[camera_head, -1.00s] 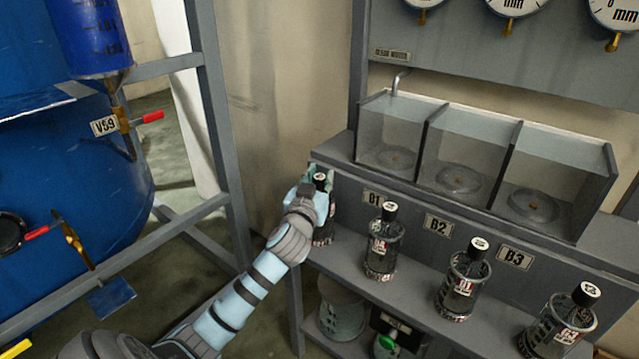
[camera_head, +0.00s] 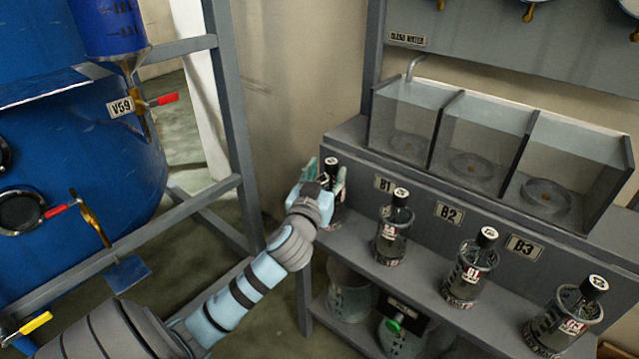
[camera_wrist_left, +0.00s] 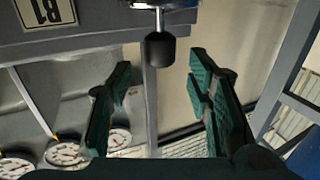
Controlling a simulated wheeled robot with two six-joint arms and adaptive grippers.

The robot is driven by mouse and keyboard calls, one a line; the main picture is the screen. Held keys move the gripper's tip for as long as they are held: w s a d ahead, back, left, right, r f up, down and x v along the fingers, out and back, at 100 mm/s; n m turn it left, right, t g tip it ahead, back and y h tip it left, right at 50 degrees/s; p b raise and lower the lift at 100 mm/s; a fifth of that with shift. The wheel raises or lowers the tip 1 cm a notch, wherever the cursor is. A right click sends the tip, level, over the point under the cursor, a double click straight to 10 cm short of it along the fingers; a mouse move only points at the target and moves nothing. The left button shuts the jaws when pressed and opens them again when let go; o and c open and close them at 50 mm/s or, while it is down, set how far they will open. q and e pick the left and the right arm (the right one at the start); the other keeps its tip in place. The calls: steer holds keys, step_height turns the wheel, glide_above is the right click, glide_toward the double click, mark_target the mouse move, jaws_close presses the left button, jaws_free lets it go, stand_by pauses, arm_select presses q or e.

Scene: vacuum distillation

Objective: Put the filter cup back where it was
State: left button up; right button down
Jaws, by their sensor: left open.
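Clear vessels with black necks and white-topped caps stand in a row on the grey shelf (camera_head: 352,240). The leftmost vessel (camera_head: 335,215), probably the filter cup, stands upright at the shelf's left end. My left gripper (camera_head: 326,178) is open at that vessel's neck, one finger on each side; its hand hides much of the body. In the left wrist view, the green fingers (camera_wrist_left: 163,85) are spread with a gap between them. A black knob on a silver stem (camera_wrist_left: 160,47) shows in that gap. My right gripper is not in view.
Other vessels (camera_head: 393,228) (camera_head: 472,268) stand to the right. Behind is an open-topped clear box (camera_head: 480,128) with compartments above labels B1 to B3. A frame post (camera_head: 228,125) and blue tank (camera_head: 80,180) stand left. Glassware (camera_head: 350,297) sits on the lower shelf.

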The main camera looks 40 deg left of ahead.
arm_select(q)
steer(key=v, duration=0.7)
steer(key=shift+p, duration=0.3)
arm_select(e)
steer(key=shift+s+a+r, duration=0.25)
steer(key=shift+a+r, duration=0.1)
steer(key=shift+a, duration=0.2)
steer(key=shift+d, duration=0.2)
